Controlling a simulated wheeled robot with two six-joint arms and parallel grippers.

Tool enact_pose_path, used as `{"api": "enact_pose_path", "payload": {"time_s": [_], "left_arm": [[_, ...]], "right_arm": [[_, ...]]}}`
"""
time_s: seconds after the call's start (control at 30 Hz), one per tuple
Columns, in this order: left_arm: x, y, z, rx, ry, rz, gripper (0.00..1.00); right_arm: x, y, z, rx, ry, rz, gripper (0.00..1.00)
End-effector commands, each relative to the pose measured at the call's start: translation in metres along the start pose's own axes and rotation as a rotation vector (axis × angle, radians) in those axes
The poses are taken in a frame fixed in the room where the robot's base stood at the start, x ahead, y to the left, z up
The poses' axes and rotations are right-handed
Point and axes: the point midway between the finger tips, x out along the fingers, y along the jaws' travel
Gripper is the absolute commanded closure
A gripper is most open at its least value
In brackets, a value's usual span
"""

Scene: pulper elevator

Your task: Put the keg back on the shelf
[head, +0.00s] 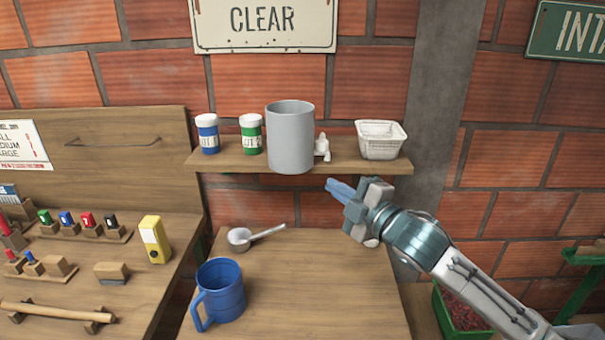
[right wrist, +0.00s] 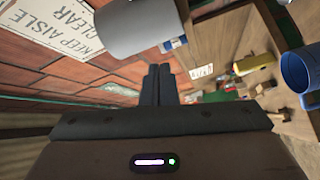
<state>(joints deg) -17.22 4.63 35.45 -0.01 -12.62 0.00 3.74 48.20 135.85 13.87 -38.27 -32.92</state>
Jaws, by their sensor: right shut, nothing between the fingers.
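A plain grey cylinder (head: 290,140), the only keg-like thing in view, stands upright on the wooden shelf (head: 345,165), close to its front edge. It also shows at the top of the right wrist view (right wrist: 138,25). My right gripper (head: 330,185) is shut and empty, just below and in front of the shelf, to the right of the cylinder and apart from it. Its closed dark fingers show in the right wrist view (right wrist: 158,80). My left gripper is not in view.
A blue-labelled jar (head: 207,133) and a green-labelled jar (head: 250,134) stand left of the cylinder. A small white item (head: 322,148) and a white tub (head: 380,140) stand right. Below are a scoop (head: 240,237) and a blue mug (head: 222,290) on the table (head: 320,290).

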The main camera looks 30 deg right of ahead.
Motion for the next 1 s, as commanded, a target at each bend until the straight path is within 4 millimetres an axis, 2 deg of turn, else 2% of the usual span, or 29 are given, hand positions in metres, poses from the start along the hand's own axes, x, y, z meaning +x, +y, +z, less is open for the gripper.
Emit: {"api": "enact_pose_path", "payload": {"time_s": [0.1,0.27,0.57,1.0], "left_arm": [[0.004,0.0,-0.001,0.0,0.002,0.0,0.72],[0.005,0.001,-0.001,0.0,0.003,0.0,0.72],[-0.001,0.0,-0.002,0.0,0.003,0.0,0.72],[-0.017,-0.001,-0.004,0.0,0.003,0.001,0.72]], "right_arm": [[-0.007,-0.007,-0.006,-0.19,0.045,-0.041,1.0],[-0.011,-0.009,-0.01,-0.31,0.075,-0.062,1.0],[0.002,-0.008,-0.011,-0.316,0.072,-0.058,1.0],[0.043,-0.011,-0.015,-0.314,0.077,-0.061,1.0]]}}
